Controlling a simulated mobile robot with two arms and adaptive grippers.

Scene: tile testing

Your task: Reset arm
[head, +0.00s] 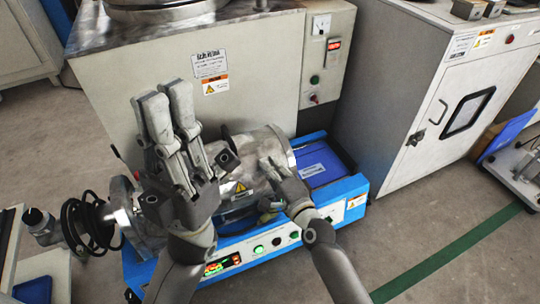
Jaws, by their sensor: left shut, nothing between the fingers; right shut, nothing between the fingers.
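My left gripper (168,102) comes up from the bottom, left of the middle. It is shut and empty, with its fingers pointing up, and it appears in front of the beige cabinet. My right gripper (270,168) is lower and to the right. It is shut and empty, and its fingers point up and left in front of a silver metal cylinder (259,142). I cannot tell whether the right fingers touch the cylinder. Both grippers partly hide the blue machine (347,190) that carries the cylinder.
A beige cabinet (265,50) with buttons stands directly behind. A grey cabinet (405,70) with a windowed door (468,108) stands at the right. Open floor (440,215) with a green stripe lies at the lower right.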

